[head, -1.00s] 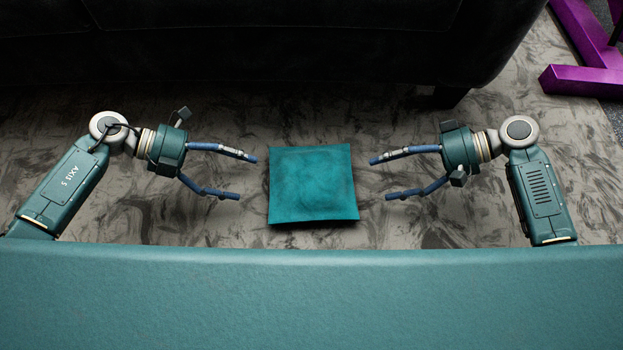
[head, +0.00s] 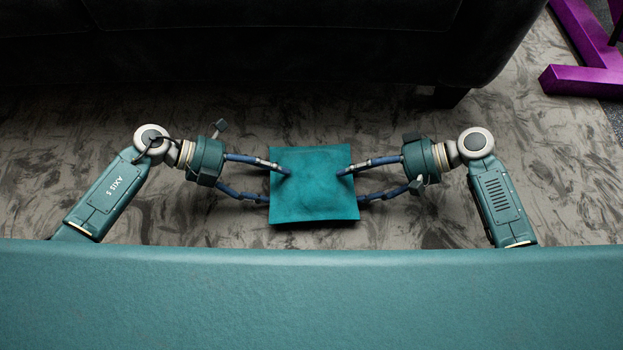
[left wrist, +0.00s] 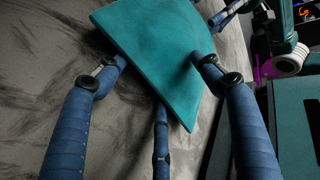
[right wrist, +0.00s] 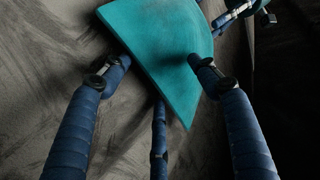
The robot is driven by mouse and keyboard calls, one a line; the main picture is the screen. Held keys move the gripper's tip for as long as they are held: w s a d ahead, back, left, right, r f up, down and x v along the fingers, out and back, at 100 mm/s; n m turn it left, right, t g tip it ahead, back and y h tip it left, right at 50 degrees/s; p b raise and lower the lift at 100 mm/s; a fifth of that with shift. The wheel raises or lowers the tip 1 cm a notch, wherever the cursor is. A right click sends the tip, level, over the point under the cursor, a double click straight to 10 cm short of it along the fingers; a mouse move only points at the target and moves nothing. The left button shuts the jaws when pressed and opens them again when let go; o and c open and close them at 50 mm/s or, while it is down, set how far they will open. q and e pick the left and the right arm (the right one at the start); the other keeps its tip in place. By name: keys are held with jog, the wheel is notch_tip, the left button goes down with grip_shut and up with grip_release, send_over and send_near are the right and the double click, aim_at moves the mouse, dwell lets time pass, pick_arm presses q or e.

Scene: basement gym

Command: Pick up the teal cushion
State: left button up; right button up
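Each has one finger over the top face, and the lower finger passes out of sight under the cushion's edge. The cushion also shows between the fingers in the left wrist view (left wrist: 155,45) and the right wrist view (right wrist: 160,45).
A black sofa (head: 280,50) stands behind the cushion, with a leg at its right end. A purple metal frame (head: 580,78) is at the far right. The floor (head: 315,240) around the cushion is clear.

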aim_at(291, 176)
pick_arm(q)
jog(key=c, duration=0.6)
pick_arm(e)
jog(key=c, duration=0.6)
pick_arm(q)
jog(key=shift+c, duration=0.3)
pick_arm(e)
jog(key=shift+c, duration=0.2)
jog(key=shift+r, duration=0.1)
